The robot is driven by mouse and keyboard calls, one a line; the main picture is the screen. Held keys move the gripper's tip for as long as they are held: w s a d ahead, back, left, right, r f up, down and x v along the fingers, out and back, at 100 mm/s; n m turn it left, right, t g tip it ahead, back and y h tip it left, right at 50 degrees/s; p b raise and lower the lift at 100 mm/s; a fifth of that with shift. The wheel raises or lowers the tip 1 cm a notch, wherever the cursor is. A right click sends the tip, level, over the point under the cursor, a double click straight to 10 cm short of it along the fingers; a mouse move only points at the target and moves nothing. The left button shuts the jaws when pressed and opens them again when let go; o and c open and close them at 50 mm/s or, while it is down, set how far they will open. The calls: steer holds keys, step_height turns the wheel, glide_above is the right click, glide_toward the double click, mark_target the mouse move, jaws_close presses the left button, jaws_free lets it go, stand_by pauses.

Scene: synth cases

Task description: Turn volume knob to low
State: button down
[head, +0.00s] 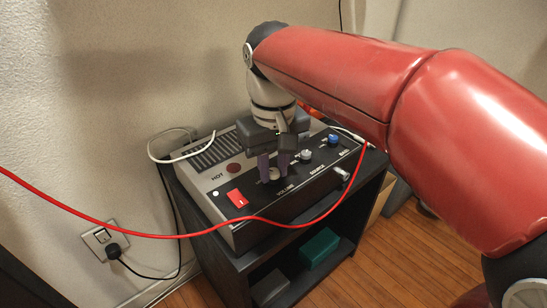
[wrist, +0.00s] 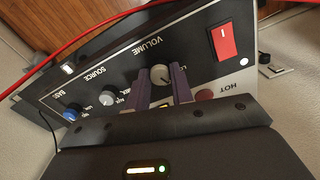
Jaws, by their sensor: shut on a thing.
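The amplifier-like box (head: 240,208) stands on a dark shelf unit, with a black control strip along its top front. The volume knob (wrist: 160,75) is pale and round, beside the "VOLUME" label; in the head view it (head: 272,174) shows partly between my fingers. My gripper (head: 275,168) points down from above, with its two purple fingers shut on the volume knob, one on each side. The wrist view shows the fingertips (wrist: 164,80) at the knob's sides. The knob's pointer and most of its scale are hidden or too small to read.
A red rocker switch (head: 236,198) lies left of the volume knob. A grey source knob (head: 305,155) and a blue bass knob (head: 333,140) lie right. A red cable (head: 180,236) hangs across the front. The wall (head: 80,110) is close behind; a plug sits in an outlet (head: 104,238).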

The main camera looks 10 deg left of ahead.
mark_target(273, 171)
steer(key=n+p, duration=0.1)
steer(key=n, duration=0.2)
steer(key=shift+r+n+p, duration=0.15)
steer(key=shift+n+p, duration=0.15)
steer(key=shift+p, duration=0.05)
steer(key=shift+n+p, duration=0.65)
steer(key=shift+n, duration=1.15)
steer(key=c, duration=1.2)
jaws_free()
step_height(273, 171, up, 8)
steer(key=shift+f+p, duration=0.25)
steer(key=shift+p, duration=0.35)
